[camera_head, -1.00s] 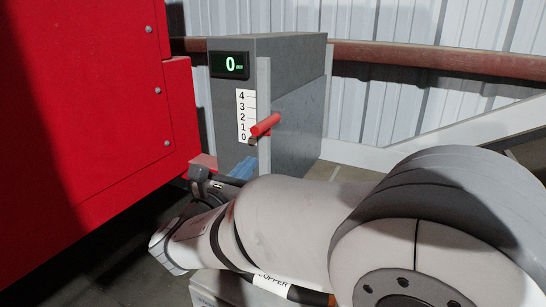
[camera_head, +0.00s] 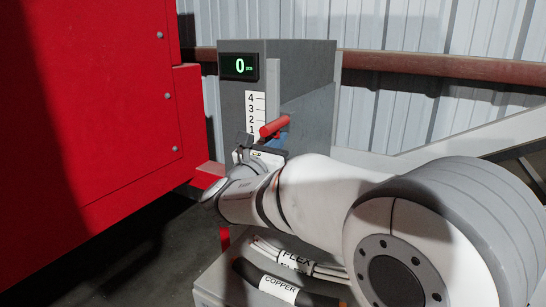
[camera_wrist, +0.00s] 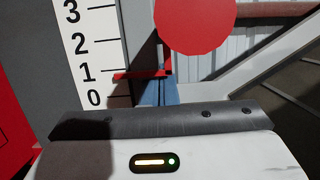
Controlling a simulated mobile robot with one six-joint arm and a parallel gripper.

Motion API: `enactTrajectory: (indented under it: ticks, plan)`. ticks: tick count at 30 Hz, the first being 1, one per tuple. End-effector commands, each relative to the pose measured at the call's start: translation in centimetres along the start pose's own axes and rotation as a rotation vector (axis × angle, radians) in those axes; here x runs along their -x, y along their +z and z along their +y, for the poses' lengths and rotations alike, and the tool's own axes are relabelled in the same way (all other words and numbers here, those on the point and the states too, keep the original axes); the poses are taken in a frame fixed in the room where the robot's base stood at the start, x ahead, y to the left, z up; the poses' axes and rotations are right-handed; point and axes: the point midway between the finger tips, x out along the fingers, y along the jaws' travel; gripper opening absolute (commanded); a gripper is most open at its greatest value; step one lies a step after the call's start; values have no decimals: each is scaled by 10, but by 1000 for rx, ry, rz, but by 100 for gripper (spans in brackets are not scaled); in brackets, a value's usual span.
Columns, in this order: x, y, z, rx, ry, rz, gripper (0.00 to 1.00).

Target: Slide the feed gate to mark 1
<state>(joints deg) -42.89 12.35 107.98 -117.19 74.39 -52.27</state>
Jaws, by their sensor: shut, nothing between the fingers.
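The feed gate's red handle (camera_head: 273,126) sticks out from the front of a grey box, beside a white scale (camera_head: 255,112). In the wrist view the handle's round end (camera_wrist: 195,22) is large, above and ahead of the gripper. A thin red pointer (camera_wrist: 140,75) lies close to the mark 1 line on the scale (camera_wrist: 90,60); I cannot tell if it is exactly level. My gripper (camera_head: 277,141) is shut and empty, its blue fingertips just under the handle. They also show in the wrist view (camera_wrist: 158,92). Whether they touch it is unclear.
A large red cabinet (camera_head: 90,120) stands close on the left. Cables labelled FLEX (camera_head: 295,260) and COPPER (camera_head: 278,290) lie below my arm. A rusty pipe (camera_head: 440,65) runs along the corrugated wall.

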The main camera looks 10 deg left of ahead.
Motion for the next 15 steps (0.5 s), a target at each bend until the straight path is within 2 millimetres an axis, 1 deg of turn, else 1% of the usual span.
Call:
enactTrajectory:
  ticks: [1, 6, 15]
  plan:
    - [-1, 6, 0, 0, 0, 0, 0]
    - [-3, 14, 0, 0, 1, 1, 0]
    - [-3, 14, 0, 1, 0, 2, 0]
